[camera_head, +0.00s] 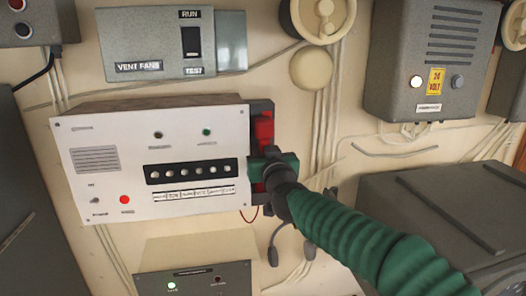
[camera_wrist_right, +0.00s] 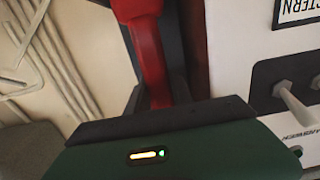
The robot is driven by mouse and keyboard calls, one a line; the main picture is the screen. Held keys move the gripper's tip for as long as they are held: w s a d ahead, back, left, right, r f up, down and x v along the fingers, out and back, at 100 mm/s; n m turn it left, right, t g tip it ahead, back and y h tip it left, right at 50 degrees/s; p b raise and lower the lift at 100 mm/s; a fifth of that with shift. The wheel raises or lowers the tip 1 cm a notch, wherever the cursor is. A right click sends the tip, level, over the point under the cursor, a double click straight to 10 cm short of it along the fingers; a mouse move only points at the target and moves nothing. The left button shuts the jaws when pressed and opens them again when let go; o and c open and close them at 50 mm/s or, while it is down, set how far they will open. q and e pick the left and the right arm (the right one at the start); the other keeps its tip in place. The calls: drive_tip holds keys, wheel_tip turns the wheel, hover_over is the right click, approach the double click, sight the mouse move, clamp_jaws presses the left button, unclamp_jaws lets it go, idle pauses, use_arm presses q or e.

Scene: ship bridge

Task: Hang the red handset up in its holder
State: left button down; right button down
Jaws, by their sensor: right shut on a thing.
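The red handset (camera_head: 263,130) is upright at the right side of the white radio panel (camera_head: 100,150), against a dark holder (camera_head: 262,106). My right gripper (camera_head: 270,168) is shut on the handset's lower part. In the right wrist view, the red handset (camera_wrist_right: 150,55) runs up from behind the green gripper body (camera_wrist_right: 180,145), with dark holder parts on both sides of it. The gripper hides the lower grip, and I cannot tell whether the handset is fully seated. My left gripper is not in view.
A grey vent fans box (camera_head: 155,45) is above the panel. A grey 24 volt box (camera_head: 430,60) hangs at the upper right. A dark grey cabinet (camera_head: 440,205) stands at the lower right.

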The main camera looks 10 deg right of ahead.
drive_tip(key=shift+f, duration=0.5)
idle(1.1)
drive_tip(key=c, duration=1)
unclamp_jaws()
drive_tip(key=shift+c, duration=0.2)
drive_tip(key=s+b, duration=0.6)
drive_tip(key=s, duration=1)
drive_tip(key=shift+s, duration=0.35)
drive_tip(key=shift+d, duration=0.1)
